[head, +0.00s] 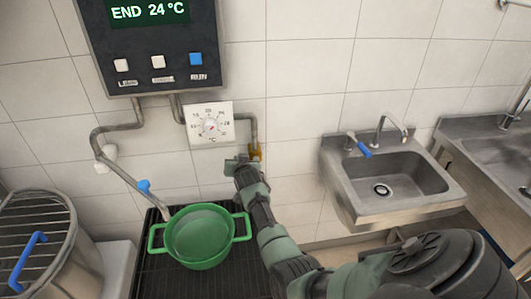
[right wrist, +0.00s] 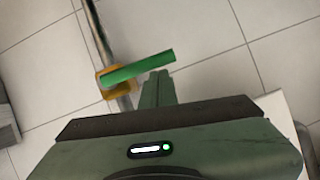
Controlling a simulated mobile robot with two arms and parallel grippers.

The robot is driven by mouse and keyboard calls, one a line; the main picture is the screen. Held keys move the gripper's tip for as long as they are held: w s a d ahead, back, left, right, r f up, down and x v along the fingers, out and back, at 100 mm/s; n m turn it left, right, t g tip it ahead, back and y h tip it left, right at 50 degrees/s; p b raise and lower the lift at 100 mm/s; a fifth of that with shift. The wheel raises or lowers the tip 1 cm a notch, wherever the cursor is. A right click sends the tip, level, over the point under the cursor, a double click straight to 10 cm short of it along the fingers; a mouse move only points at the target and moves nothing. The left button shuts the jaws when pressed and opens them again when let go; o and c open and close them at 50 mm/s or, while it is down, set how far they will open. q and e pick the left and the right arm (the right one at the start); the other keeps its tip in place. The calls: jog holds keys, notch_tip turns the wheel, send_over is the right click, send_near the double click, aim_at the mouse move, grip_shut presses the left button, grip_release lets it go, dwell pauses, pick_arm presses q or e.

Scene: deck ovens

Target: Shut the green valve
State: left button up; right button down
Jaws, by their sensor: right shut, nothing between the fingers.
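The green valve has a green lever (right wrist: 140,68) on a yellow-brass body (right wrist: 104,80), fitted on a metal pipe in the right wrist view. The lever lies across the pipe, roughly at a right angle to it. In the head view only the brass body (head: 255,152) shows, at the pipe's lower end; my right gripper hides the lever. My right gripper (head: 237,163) is shut and empty, just left of the brass body in the head view. In the right wrist view its fingertips (right wrist: 158,76) are close beside the lever's free half; I cannot tell whether they touch. My left gripper is not in view.
A green pot (head: 201,236) stands on a black grate (head: 160,277) below the pipes. A temperature dial (head: 209,124) and a control box (head: 155,45) hang on the wall. A steel sink (head: 390,180) is at right; a steel drum (head: 45,245) is at left.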

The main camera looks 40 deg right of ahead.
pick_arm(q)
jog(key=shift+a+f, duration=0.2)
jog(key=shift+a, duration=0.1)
pick_arm(e)
jog(key=shift+a+f, duration=0.2)
jog(key=shift+f, duration=0.15)
jog(key=r+p, duration=0.2)
jog(key=r, duration=0.1)
jog(key=w+r+p, duration=0.1)
jog(key=shift+d+r, duration=0.35)
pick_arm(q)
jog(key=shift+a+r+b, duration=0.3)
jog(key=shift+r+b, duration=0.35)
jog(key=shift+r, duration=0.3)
pick_arm(e)
jog(key=v, duration=1)
jog(key=shift+a+f, duration=0.15)
jog(key=shift+a, duration=0.3)
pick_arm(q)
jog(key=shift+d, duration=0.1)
pick_arm(e)
jog(key=shift+w, duration=0.1)
